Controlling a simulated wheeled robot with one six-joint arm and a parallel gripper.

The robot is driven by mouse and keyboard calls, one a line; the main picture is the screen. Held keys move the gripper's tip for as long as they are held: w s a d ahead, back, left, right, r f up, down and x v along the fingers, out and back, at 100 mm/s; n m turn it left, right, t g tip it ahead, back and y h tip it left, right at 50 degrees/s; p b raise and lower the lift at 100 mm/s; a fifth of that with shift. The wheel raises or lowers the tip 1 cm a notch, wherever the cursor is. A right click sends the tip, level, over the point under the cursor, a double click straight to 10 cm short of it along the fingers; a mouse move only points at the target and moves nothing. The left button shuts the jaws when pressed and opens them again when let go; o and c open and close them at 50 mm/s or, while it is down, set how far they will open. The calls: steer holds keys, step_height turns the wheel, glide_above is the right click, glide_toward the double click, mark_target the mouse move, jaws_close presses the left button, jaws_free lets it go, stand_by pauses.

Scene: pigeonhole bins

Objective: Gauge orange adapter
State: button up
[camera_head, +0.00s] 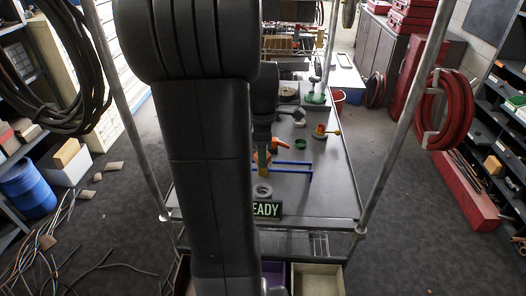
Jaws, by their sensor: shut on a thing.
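My gripper (262,143) hangs low over the grey table, partly hidden by my own arm. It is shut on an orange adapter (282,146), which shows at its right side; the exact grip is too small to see. A green and yellow piece (262,162) stands just below it in the picture; I cannot tell whether they touch. A grey ring (263,190) lies nearer, behind a sign (266,209) of which "EADY" shows. Another orange piece with a yellow knob (321,131) stands to the right.
Blue rails (292,174) and a green ring (300,144) are on the table (335,200). A green base with a post (315,98) and a grey disc (288,91) stand farther back. Purple (275,273) and cream (318,280) bins are below the front edge. Metal posts flank the table.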

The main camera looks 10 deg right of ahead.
mark_target(262, 174)
steer(key=shift+f+b, duration=2.1)
steer(key=shift+f, duration=0.85)
steer(key=shift+f, duration=0.2)
steer(key=shift+f+b, duration=0.85)
steer(key=shift+f, duration=0.3)
steer(key=o, duration=1.2)
steer(key=shift+r, duration=0.1)
step_height(262, 174, up, 6)
steer(key=p, duration=0.5)
